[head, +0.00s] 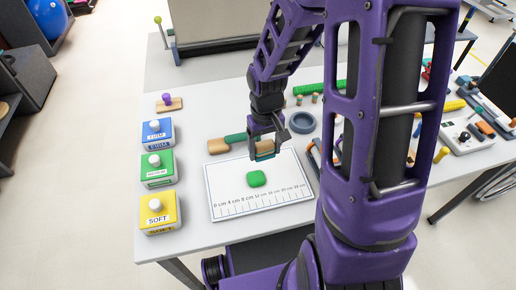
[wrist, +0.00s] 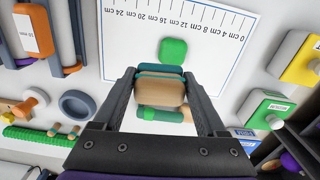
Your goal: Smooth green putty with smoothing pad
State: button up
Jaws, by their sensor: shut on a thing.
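The green putty (head: 257,179) is a small rounded lump on the white board with a centimetre scale (head: 222,206). It also shows in the wrist view (wrist: 173,51), just beyond my gripper. My gripper (head: 265,152) is shut on a tan block with teal edges (wrist: 160,88), which looks like the smoothing pad. The pad is held at the board's back edge, behind the putty in the head view. It appears apart from the putty. Its height above the board is hard to tell.
A tan tool with a green handle (head: 236,138) lies behind the board. Blue (head: 158,133), green (head: 158,167) and yellow (head: 158,211) boxes stand along the left. A grey ring (head: 301,122) and a green textured roll (head: 320,87) lie behind. My arm hides part of the table's right side.

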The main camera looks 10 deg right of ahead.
aim_at(250, 181)
jog(key=shift+s+a, duration=0.1)
jog(key=shift+s, duration=0.15)
jog(key=shift+f, duration=0.25)
notch_tip(250, 181, down, 5)
jog(key=shift+r+b, duration=0.2)
jog(key=shift+b, duration=1.05)
jog(key=shift+s+a+f+b, duration=0.1)
jog(key=shift+a+b, duration=0.15)
jog(key=shift+a, duration=0.5)
jog(key=shift+s+a+b, duration=0.15)
jog(key=shift+a+b, duration=0.05)
jog(key=shift+a, duration=0.55)
jog(key=shift+s+a+f+b, duration=0.1)
jog(key=shift+a+b, duration=0.15)
jog(key=shift+a, duration=0.5)
jog(key=shift+f+b, duration=1.25)
jog(key=shift+f, duration=0.1)
jog(key=shift+d, duration=0.1)
